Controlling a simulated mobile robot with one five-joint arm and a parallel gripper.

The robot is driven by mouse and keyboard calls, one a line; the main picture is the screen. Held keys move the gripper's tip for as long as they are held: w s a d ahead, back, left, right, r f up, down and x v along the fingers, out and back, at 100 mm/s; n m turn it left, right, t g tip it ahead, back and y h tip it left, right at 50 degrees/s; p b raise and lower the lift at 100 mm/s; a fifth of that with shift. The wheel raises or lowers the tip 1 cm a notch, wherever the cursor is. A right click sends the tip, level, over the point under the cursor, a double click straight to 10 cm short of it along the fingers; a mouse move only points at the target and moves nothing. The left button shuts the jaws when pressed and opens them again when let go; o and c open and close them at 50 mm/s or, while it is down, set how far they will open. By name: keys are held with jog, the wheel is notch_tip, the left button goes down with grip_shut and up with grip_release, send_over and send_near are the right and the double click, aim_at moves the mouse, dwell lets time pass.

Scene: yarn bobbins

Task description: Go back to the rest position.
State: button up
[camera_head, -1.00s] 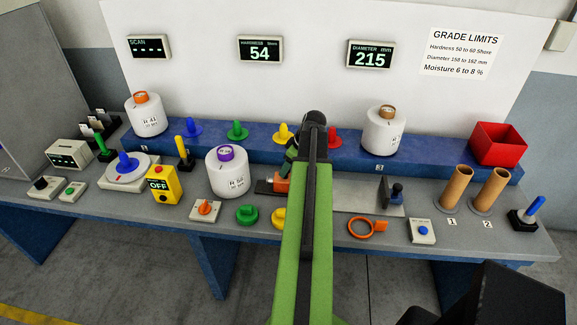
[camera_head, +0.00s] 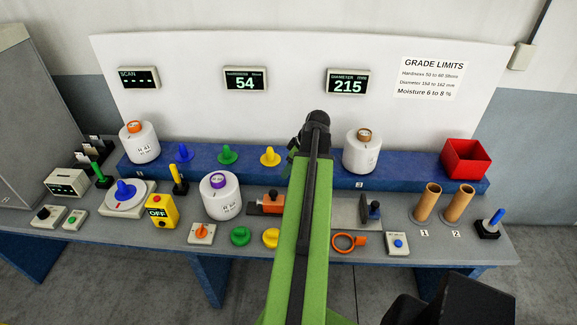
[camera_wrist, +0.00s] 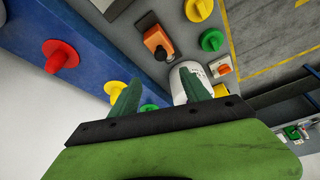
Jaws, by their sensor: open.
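My gripper (camera_wrist: 160,95) is open and empty in the wrist view, its two dark green fingers apart. In the head view, my green arm reaches up over the middle of the bench and hides most of the gripper. In the wrist view, the fingers overlap the yellow peg (camera_wrist: 114,90) and a white bobbin (camera_wrist: 186,74); I see no grip on either. In the head view, the purple-topped bobbin (camera_head: 220,203) stands upright on the bench (camera_head: 110,240), left of the arm. An orange-topped bobbin (camera_head: 140,148) and a brown-topped bobbin (camera_head: 361,156) stand on the blue shelf (camera_head: 200,172).
The orange block device (camera_head: 266,202) lies close left of my arm. To the right are an orange ring (camera_head: 344,242), two brown tubes (camera_head: 426,203) (camera_head: 459,203) and a red bin (camera_head: 464,161). The white back panel (camera_head: 300,75) rises behind the shelf.

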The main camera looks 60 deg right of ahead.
dwell(0.4)
jog(key=w+a+f+n+g+y+b, duration=0.1)
jog(key=w+a+f+n+b, duration=0.25)
jog(key=w+a, duration=0.85)
jog(key=w+a+f+n+y+b, duration=0.1)
jog(key=w+a+f+n+b, duration=0.3)
jog(key=w+a, duration=0.75)
jog(key=s+a+f+m+g+b, duration=0.1)
jog(key=a+f+m+b, duration=0.1)
jog(key=a, duration=0.8)
jog(key=a+f+m+g+h+b, duration=0.1)
jog(key=a+f+m+b, duration=0.2)
jog(key=a, duration=0.8)
jog(key=s+a+f+m+g+h+b, duration=0.1)
jog(key=a+f+m+b, duration=0.2)
jog(key=a, duration=0.7)
jog(key=shift+s+a+f, duration=0.2)
jog(key=shift+s+f, duration=0.15)
jog(key=shift+f, duration=0.55)
